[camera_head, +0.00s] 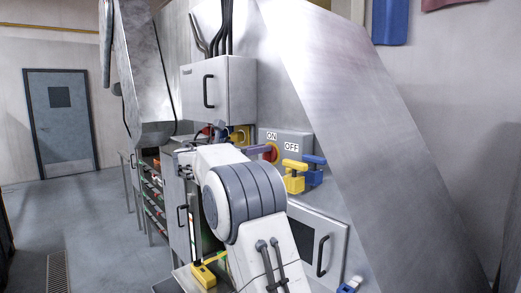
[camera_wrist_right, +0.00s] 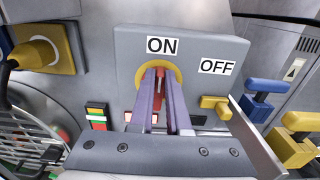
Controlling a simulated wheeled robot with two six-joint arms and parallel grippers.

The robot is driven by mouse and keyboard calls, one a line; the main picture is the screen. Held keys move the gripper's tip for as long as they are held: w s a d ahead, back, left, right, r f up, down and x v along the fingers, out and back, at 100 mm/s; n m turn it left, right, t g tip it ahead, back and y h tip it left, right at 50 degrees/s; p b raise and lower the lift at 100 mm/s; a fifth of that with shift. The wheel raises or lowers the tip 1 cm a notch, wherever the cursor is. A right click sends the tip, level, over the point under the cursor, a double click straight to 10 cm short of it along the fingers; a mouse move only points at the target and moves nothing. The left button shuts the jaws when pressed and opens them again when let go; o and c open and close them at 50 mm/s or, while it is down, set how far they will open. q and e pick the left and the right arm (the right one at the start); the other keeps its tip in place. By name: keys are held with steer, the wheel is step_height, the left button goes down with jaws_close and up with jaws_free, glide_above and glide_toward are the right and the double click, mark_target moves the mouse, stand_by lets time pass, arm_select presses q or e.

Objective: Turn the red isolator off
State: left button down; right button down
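The red isolator (camera_wrist_right: 159,88) is a red handle on a round yellow plate, on a grey box with ON above it and OFF to its right. Its handle points up towards ON. In the head view the isolator (camera_head: 273,152) shows beside my right gripper (camera_head: 259,150). In the wrist view the purple-grey fingers of the right gripper (camera_wrist_right: 158,74) lie close on both sides of the red handle, with little gap; they hide part of it. My left gripper is not in view.
Yellow (camera_head: 293,177) and blue (camera_head: 314,170) valve handles stand right of the isolator box. A yellow plug (camera_wrist_right: 38,54) with a cable is at its left. A sloping metal panel (camera_head: 350,90) rises on the right. The floor (camera_head: 90,225) at the left is clear.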

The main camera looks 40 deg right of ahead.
steer(key=m+b, duration=0.4)
steer(key=shift+s+f, duration=0.3)
steer(key=shift+s, duration=0.1)
steer(key=m+b, duration=0.1)
steer(key=m, duration=0.1)
steer(key=m+b, duration=0.1)
steer(key=b, duration=0.1)
steer(key=s+m+b, duration=0.1)
steer(key=m, duration=0.1)
steer(key=shift+f+m+b, duration=0.3)
steer(key=shift+f+b, duration=0.05)
steer(key=shift+b, duration=0.05)
steer(key=m+b, duration=0.1)
steer(key=m, duration=0.1)
steer(key=m+b, duration=0.2)
steer(key=shift+s+f, duration=0.15)
steer(key=shift+f, duration=0.2)
steer(key=shift+f+m+b, duration=0.2)
steer(key=shift+m+b, duration=1.15)
steer(key=shift+m, duration=0.75)
steer(key=c, duration=0.9)
jaws_free()
